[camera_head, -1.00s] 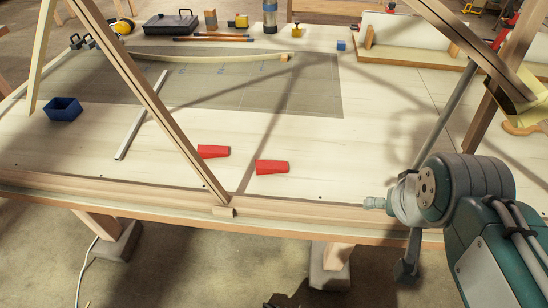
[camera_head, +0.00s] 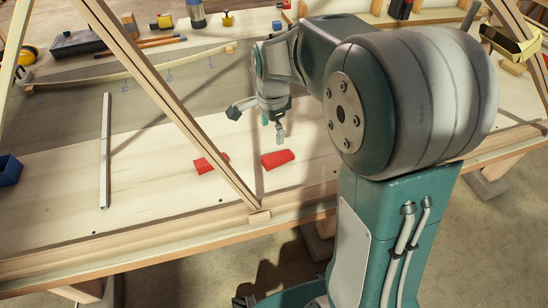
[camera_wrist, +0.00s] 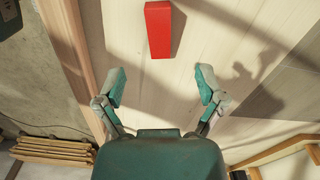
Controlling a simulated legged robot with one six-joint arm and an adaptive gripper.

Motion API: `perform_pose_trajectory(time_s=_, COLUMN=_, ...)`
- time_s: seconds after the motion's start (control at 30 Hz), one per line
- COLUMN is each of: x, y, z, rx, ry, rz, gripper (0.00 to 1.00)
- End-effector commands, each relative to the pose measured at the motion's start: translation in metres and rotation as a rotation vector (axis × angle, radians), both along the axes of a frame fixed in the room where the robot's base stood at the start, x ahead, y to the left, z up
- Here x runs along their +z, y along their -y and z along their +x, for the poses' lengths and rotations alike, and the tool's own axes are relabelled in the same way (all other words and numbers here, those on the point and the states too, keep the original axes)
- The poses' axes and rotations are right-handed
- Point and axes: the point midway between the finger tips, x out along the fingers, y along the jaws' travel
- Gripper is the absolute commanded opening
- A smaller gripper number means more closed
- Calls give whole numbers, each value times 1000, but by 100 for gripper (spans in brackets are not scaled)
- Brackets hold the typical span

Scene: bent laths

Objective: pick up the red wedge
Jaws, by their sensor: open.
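Two red wedges lie on the pale tabletop: the right wedge (camera_head: 278,158) is in the open, and the left wedge (camera_head: 208,163) is partly hidden behind a slanted wooden lath. My gripper (camera_head: 273,125) is above the table, a little beyond the right wedge in the head view. In the wrist view my gripper (camera_wrist: 162,85) is open and empty, its two teal fingertips well apart. One red wedge (camera_wrist: 158,30) lies ahead of the fingertips, roughly centred between them, not touching them. I cannot tell for sure which wedge this is.
The slanted lath (camera_head: 180,120) crosses the view, its foot in a small block at the table's front edge. A metal bar (camera_head: 105,150) and a blue box (camera_head: 9,170) lie to the left. A bent lath (camera_head: 150,68) lies at the back. Bare tabletop surrounds the right wedge.

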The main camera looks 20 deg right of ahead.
Motion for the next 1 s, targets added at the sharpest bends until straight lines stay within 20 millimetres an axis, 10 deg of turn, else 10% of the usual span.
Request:
perform_pose_trajectory(time_s=0.7, x=-96, y=-2, z=-1, rx=2, ry=-4, rz=-5, gripper=89)
perform_pose_trajectory(time_s=1.0, x=-104, y=-4, z=-1, rx=3, ry=0, rz=-6, gripper=89)
